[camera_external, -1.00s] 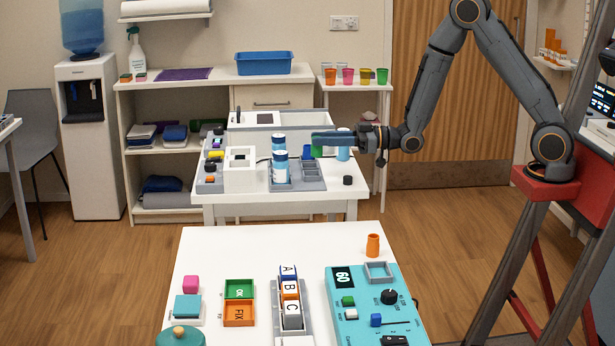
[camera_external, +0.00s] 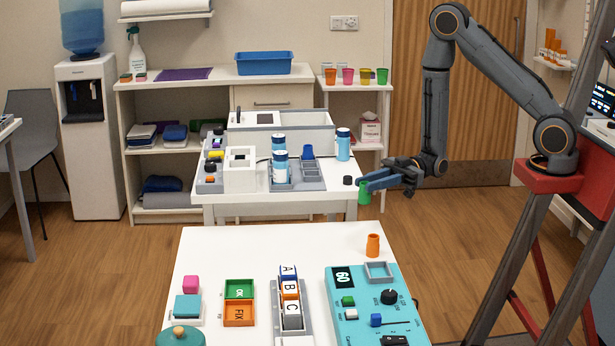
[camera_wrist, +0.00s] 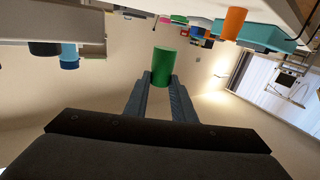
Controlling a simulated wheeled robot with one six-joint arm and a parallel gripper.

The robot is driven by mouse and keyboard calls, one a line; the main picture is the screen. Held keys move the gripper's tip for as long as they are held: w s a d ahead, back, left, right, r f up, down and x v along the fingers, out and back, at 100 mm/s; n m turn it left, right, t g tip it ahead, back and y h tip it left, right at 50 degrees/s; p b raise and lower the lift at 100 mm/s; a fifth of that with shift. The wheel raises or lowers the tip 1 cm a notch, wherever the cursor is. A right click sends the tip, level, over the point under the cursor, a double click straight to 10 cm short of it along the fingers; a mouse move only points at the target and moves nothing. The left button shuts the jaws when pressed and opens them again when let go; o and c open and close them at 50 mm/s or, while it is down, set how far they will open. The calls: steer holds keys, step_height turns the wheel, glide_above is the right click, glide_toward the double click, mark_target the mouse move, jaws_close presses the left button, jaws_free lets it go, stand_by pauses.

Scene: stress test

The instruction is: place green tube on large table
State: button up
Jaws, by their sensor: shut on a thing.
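The green tube (camera_external: 364,193) is held between the fingertips of my gripper (camera_external: 366,184), in the gap between the two tables. It also shows in the wrist view (camera_wrist: 164,68), between the finger ends of my gripper (camera_wrist: 162,82). The large table is not named apart in the picture. The front white table (camera_external: 215,262) is the nearer one. The smaller-looking white table (camera_external: 330,203) stands behind it. The tube hangs just beyond the front table's far right corner, apart from both tabletops as far as I can see.
An orange tube (camera_external: 373,245) stands near the front table's far right corner, beside a teal control panel (camera_external: 408,305). Letter blocks (camera_external: 290,290) and green and orange trays (camera_external: 239,313) stand mid-table. The far left of the front table is clear. Blue-capped bottles (camera_external: 343,146) stand on the rear table.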

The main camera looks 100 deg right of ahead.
steer(key=shift+f+p, duration=0.4)
steer(key=shift+f, duration=3.65)
steer(key=shift+f, duration=0.1)
steer(key=o, duration=1)
steer(key=b+v, duration=0.1)
steer(key=v, duration=1.1)
steer(key=shift+b, duration=0.4)
